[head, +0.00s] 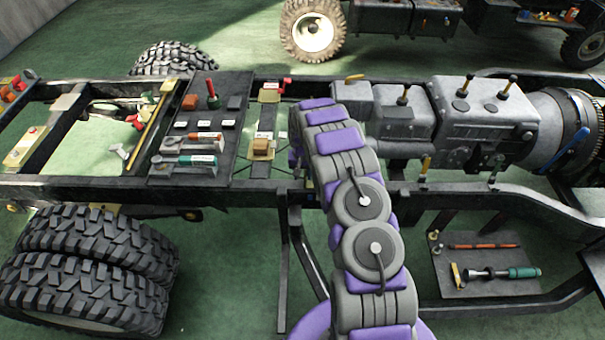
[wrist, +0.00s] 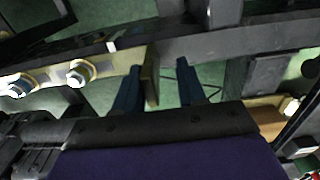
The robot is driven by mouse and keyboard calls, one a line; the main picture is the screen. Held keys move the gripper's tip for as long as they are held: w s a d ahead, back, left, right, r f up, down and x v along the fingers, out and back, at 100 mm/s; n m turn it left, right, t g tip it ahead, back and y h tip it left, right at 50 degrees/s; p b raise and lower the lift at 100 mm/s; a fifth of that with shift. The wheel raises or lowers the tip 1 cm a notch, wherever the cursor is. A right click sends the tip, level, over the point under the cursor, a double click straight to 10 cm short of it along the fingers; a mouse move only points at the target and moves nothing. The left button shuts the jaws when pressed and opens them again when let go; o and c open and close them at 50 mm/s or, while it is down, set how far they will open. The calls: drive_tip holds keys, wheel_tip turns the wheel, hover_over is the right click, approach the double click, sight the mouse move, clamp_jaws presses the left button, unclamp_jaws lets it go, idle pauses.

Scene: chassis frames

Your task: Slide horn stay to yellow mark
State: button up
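My gripper (wrist: 159,66) shows in the wrist view with two dark blue fingers apart. A thin tan upright plate (wrist: 151,78), which may be the horn stay, stands between them, close beside the left finger and clear of the right one. I cannot tell whether it touches the left finger. In the head view my purple and grey arm reaches over the chassis and hides the gripper. A tan block (head: 261,147) sits on a pale strip left of the arm, with a yellowish plate (head: 268,96) behind it. I cannot tell which yellow patch is the mark.
A dark frame rail (wrist: 200,46) crosses the wrist view beyond the fingers; bolts (wrist: 80,72) stand at left. In the head view a dark tool board (head: 215,110) lies left of the arm and a grey gearbox (head: 485,120) right. A lower tray (head: 480,262) holds tools.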

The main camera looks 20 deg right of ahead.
drive_tip(key=shift+d, duration=0.9)
clamp_jaws()
drive_tip(key=shift+w+a+f, duration=0.1)
drive_tip(key=shift+w+a, duration=0.05)
drive_tip(key=shift+a, duration=0.35)
drive_tip(key=shift+s+d+p, duration=0.25)
drive_tip(key=shift+s+d, duration=0.05)
drive_tip(key=shift+d, duration=0.35)
drive_tip(key=shift+s+d+p, duration=0.25)
drive_tip(key=shift+d, duration=0.4)
drive_tip(key=shift+s+d, duration=0.15)
drive_tip(key=shift+d, duration=0.4)
drive_tip(key=shift+c, duration=1.7)
unclamp_jaws()
drive_tip(key=o, duration=0.3)
drive_tip(key=shift+a, duration=0.4)
drive_tip(key=shift+o, duration=0.2)
drive_tip(key=shift+d, duration=0.1)
drive_tip(key=shift+d+r, duration=0.2)
drive_tip(key=shift+r, duration=0.55)
wheel_tip(320, 180, up, 16)
drive_tip(key=p, duration=0.2)
drive_tip(key=shift+a, duration=0.3)
